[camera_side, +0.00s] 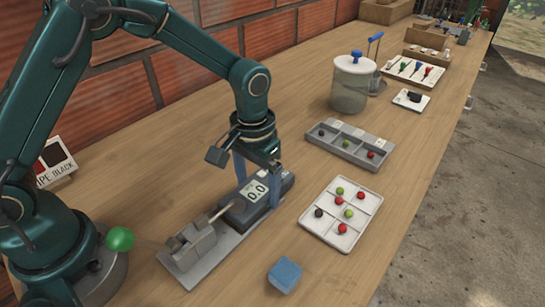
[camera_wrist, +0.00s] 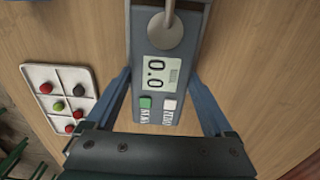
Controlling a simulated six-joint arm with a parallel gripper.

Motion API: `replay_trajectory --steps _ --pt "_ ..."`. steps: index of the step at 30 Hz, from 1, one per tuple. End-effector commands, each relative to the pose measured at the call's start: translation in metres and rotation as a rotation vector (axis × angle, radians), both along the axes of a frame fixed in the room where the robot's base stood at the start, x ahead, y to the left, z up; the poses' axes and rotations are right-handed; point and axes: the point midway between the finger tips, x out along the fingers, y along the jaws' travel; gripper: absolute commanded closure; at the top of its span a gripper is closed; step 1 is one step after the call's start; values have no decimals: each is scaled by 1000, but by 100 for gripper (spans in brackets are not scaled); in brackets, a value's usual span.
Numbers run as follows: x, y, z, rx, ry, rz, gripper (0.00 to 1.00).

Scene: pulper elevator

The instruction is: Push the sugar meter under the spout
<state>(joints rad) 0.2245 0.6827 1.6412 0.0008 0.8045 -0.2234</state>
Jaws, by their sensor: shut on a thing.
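The sugar meter (camera_side: 258,196) is a dark grey box with a pale display reading 0.0, lying on a long grey base plate (camera_side: 220,252). In the wrist view, the meter (camera_wrist: 157,102) shows a green and a white button below its display. My gripper (camera_side: 254,190) is shut on the meter, with one blue finger along each side; both fingers also flank it in the wrist view (camera_wrist: 160,78). A spout-like rod (camera_side: 226,208) runs from a grey block (camera_side: 192,245) to the meter's end. Its round end (camera_wrist: 166,31) overlaps the meter just beyond the display; I cannot tell the gap.
A white tray (camera_side: 322,227) and a grey tray (camera_side: 326,146) with coloured cherries lie to the right. A lidded jar (camera_side: 351,84) stands farther back.

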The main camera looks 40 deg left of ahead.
Motion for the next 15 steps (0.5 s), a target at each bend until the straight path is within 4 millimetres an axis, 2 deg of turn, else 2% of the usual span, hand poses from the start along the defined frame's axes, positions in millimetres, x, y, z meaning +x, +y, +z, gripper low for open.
replay_trajectory --steps 1,11,12,15 --pt "-8 1 -3 4 23 3 83" --pt "-10 1 -4 5 29 5 83" --pt "-10 1 -4 5 29 5 2" --pt "-10 2 -4 6 29 5 0"
